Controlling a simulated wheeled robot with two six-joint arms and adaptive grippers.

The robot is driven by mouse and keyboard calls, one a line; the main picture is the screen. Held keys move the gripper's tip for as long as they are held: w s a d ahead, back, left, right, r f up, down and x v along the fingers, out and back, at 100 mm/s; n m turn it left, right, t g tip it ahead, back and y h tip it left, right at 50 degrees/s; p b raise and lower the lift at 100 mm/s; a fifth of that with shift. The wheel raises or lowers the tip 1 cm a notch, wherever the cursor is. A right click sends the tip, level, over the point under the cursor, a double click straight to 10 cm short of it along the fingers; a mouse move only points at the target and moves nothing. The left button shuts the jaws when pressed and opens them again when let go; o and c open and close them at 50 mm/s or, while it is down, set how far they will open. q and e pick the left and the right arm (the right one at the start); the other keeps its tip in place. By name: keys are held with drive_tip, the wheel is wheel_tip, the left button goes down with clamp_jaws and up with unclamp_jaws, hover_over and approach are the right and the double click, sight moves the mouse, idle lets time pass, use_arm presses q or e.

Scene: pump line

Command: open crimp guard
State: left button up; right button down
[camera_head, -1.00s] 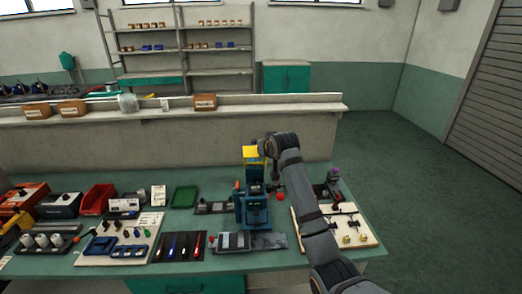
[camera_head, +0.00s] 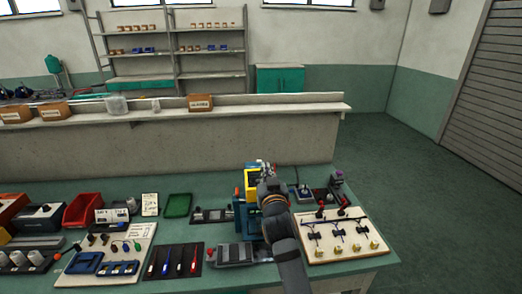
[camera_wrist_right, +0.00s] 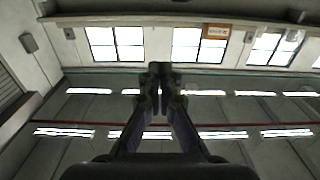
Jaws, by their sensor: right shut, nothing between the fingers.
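The crimp press (camera_head: 240,217) is a blue machine at the middle of the bench. Its yellow guard (camera_head: 251,179) shows at the top of the press, partly hidden by my right arm. My right gripper (camera_head: 263,166) is at the top of the press, right by the yellow guard; I cannot tell whether it touches it. In the right wrist view the fingers (camera_wrist_right: 161,76) are together with nothing between them, and the press does not show there. My left gripper is not in view.
A board with several black fittings (camera_head: 345,238) lies right of the press. A dark tool mat (camera_head: 173,262), a green tray (camera_head: 178,205) and a red bin (camera_head: 83,210) are to the left. A low wall (camera_head: 180,140) stands behind the bench.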

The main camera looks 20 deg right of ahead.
drive_tip(key=p+x, duration=0.3)
drive_tip(key=x, duration=0.9)
drive_tip(key=shift+w+d, duration=0.1)
drive_tip(key=shift+w, duration=0.2)
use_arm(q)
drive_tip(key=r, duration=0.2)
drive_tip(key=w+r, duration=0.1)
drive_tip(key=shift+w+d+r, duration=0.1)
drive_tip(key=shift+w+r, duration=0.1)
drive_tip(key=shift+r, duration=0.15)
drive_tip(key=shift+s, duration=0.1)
